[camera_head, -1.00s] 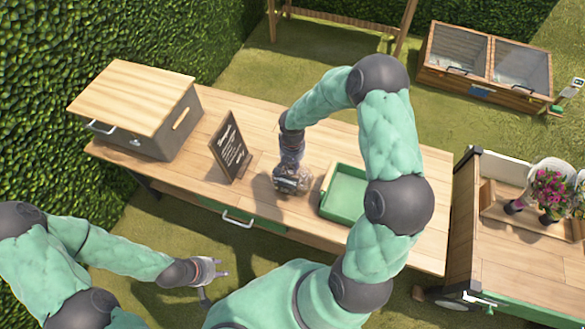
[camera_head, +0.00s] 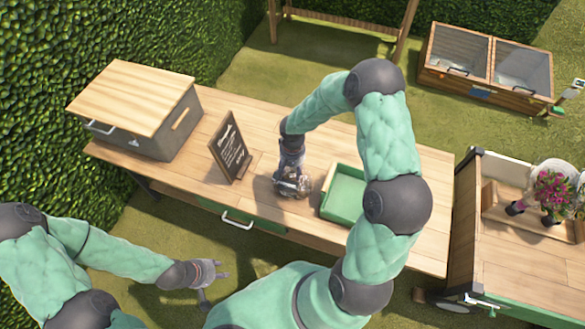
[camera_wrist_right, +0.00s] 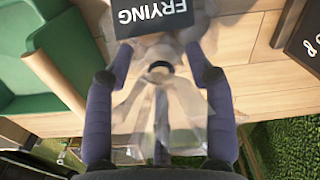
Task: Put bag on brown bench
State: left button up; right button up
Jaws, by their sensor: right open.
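In the head view the bag (camera_head: 303,186) is a small glassy shape on the light wooden worktop (camera_head: 390,240), left of the green tray. My right gripper (camera_wrist_right: 160,76) is open, pointing down, with its fingers on either side of the bag's narrow neck. In the head view the wrist partly hides the bag. My left gripper (camera_head: 222,269) is open and empty in front of the worktop. A brown wooden bench-like frame (camera_head: 340,18) stands on the grass behind, cut by the picture's top edge.
A green tray (camera_head: 345,195) sits right of the bag. A small chalkboard sign (camera_head: 230,150) and a grey box with a wooden lid (camera_head: 160,125) stand to the left. A cart (camera_head: 500,250) with flowers is at right. A cold frame (camera_head: 485,70) lies behind.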

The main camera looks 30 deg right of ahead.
jog(key=shift+r, duration=0.15)
notch_tip(320, 180, up, 11)
jog(key=p, duration=0.3)
jog(key=shift+r, duration=0.3)
jog(key=shift+s+a, duration=0.1)
jog(key=s+a+f+n+y, duration=0.3)
jog(key=s+a+f+y, duration=0.1)
jog(key=s+a+f, duration=1.3)
jog(key=shift+a, duration=0.45)
